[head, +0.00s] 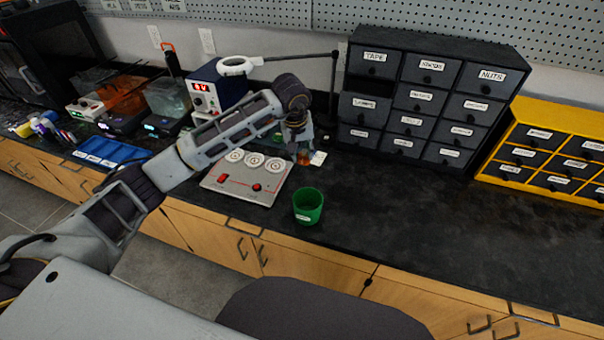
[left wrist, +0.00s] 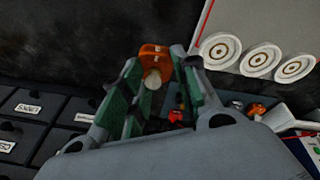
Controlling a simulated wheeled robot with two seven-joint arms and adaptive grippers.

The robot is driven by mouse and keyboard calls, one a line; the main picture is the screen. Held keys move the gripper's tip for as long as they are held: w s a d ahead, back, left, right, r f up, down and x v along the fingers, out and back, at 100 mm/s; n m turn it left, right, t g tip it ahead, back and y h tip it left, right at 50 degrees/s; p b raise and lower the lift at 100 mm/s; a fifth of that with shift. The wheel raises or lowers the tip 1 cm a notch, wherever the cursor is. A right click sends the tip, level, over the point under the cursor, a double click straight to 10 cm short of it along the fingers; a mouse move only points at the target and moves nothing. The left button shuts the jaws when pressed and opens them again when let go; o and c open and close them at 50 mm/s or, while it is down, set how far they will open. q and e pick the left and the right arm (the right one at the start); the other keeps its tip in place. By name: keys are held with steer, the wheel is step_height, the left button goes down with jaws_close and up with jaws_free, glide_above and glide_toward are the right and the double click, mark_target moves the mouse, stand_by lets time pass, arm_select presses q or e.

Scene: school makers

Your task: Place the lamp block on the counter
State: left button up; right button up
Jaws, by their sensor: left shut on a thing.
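My left gripper (head: 303,152) is shut on the lamp block (head: 304,157), a small orange block. In the left wrist view the lamp block (left wrist: 154,52) shows a pale round bulb and sits at the fingertips of the gripper (left wrist: 150,75). In the head view the gripper is over the back part of the black counter (head: 400,210), between the grey board and the drawer cabinet. I cannot tell whether the block touches the counter. My right gripper is not in view.
A grey board (head: 230,187) with three white round sockets lies just left of the gripper. A green cup (head: 307,206) stands in front. A black drawer cabinet (head: 414,110) and a yellow one (head: 530,170) stand right. The counter before them is clear.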

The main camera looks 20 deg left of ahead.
mark_target(300, 158)
arm_select(q)
steer(key=shift+f, duration=2.55)
steer(key=shift+f, duration=1.85)
steer(key=shift+c, duration=0.2)
steer(key=o, duration=1)
steer(key=shift+v, duration=6)
